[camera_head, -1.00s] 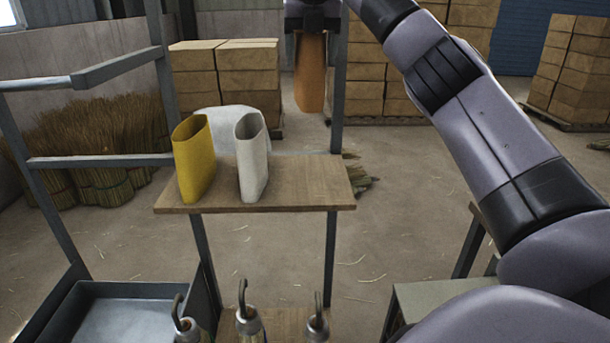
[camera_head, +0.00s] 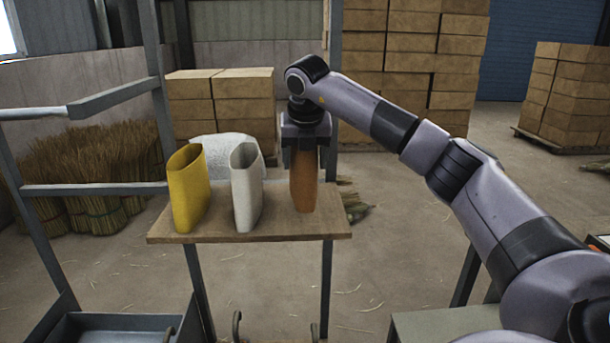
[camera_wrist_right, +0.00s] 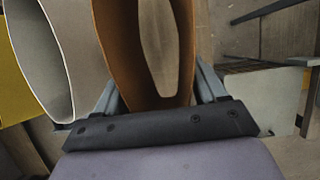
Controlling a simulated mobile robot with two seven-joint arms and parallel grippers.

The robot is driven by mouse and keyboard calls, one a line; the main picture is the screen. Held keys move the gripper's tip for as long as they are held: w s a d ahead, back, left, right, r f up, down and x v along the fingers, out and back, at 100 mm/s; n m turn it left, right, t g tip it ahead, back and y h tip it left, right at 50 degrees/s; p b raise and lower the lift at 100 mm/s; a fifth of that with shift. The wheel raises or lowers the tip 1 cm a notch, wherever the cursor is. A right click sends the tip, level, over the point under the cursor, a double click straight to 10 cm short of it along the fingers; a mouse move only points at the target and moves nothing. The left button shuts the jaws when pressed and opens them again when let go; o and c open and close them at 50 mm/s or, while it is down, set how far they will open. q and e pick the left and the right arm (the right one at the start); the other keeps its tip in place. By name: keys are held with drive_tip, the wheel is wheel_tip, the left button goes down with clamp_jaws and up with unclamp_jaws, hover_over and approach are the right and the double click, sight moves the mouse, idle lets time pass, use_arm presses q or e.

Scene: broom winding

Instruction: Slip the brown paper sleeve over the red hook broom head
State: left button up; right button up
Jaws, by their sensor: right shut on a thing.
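My right gripper (camera_head: 305,146) is shut on the upper part of the brown paper sleeve (camera_head: 304,190). The sleeve hangs upright at the right end of a small wooden table (camera_head: 272,229); I cannot tell whether its bottom touches the top. The right wrist view shows the sleeve (camera_wrist_right: 116,50) between the fingers (camera_wrist_right: 155,98), with a tan surface visible through its opening. At the bottom edge of the head view, metal hooks (camera_head: 237,325) show only their tips. The broom heads below them are out of frame, so the red one cannot be picked out. My left gripper is not in view.
A yellow sleeve (camera_head: 188,192) and a white sleeve (camera_head: 246,190) stand on the table, left of the brown one. A grey metal frame (camera_head: 95,189) and tray (camera_head: 115,324) are at left. Boxes (camera_head: 410,60) and straw bundles (camera_head: 90,150) stand behind.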

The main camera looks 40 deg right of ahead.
sight(304, 155)
wheel_tip(304, 155, down, 4)
drive_tip(key=shift+f, duration=0.1)
drive_tip(key=o, duration=1)
drive_tip(key=v, duration=0.2)
drive_tip(key=b+v, duration=0.1)
drive_tip(key=v, duration=0.3)
drive_tip(key=shift+s+a+f, duration=0.15)
drive_tip(key=shift+a+f, duration=0.05)
drive_tip(key=shift+a, duration=0.15)
drive_tip(key=shift+s+a+r, duration=0.1)
drive_tip(key=shift+s+r, duration=0.1)
drive_tip(key=shift+r, duration=0.3)
drive_tip(key=shift+f, duration=0.1)
